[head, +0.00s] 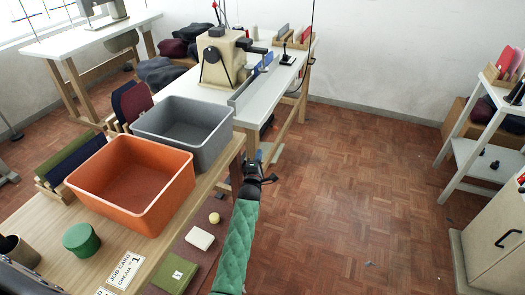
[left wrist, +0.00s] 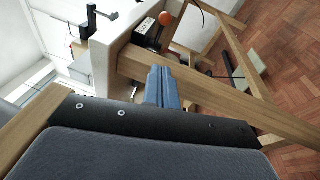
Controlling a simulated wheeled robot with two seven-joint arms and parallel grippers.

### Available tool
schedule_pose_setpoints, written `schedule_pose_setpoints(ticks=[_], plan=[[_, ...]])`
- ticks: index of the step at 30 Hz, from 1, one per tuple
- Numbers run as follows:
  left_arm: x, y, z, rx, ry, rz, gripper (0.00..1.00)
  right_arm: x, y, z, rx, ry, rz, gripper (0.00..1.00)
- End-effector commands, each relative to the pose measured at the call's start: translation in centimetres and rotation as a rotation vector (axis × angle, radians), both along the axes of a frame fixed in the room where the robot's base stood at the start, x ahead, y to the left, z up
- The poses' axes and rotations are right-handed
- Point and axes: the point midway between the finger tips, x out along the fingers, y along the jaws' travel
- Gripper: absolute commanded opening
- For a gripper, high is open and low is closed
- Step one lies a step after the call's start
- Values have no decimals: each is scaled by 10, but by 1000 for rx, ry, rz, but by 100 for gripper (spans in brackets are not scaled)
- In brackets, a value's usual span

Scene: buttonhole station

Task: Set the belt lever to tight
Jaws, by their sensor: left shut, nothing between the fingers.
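My left gripper (head: 259,156) is at the end of the green-sleeved arm, beside the right end of the wooden bench. In the left wrist view its blue fingers (left wrist: 160,72) are shut with nothing between them. They point towards the wooden frame under a white table. An orange ball knob (left wrist: 165,18) shows beyond the fingertips, beside a dark box (left wrist: 149,33) under the tabletop; it may be the belt lever's knob. The fingers are apart from it. The lever's shaft and setting cannot be made out. My right gripper is not in view.
The wooden bench (head: 50,212) carries an orange bin (head: 152,212) and a grey bin (head: 222,150). The white table (head: 283,75) with a beige machine (head: 223,62) stands behind. Its wooden legs and rails are close to the gripper.

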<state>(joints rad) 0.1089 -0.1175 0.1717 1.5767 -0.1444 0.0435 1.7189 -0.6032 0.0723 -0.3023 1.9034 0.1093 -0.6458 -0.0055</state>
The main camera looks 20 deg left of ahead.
Motion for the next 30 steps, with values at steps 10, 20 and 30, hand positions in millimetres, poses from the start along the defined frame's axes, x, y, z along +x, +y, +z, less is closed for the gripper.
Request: schedule_pose_setpoints(ticks=[10,20,30], plan=[[52,9,8,1,0,1,0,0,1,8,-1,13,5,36],[96,6,16,-2,-1,0,0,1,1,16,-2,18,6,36],[115,-8,19,0,1,0,0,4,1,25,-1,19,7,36]])
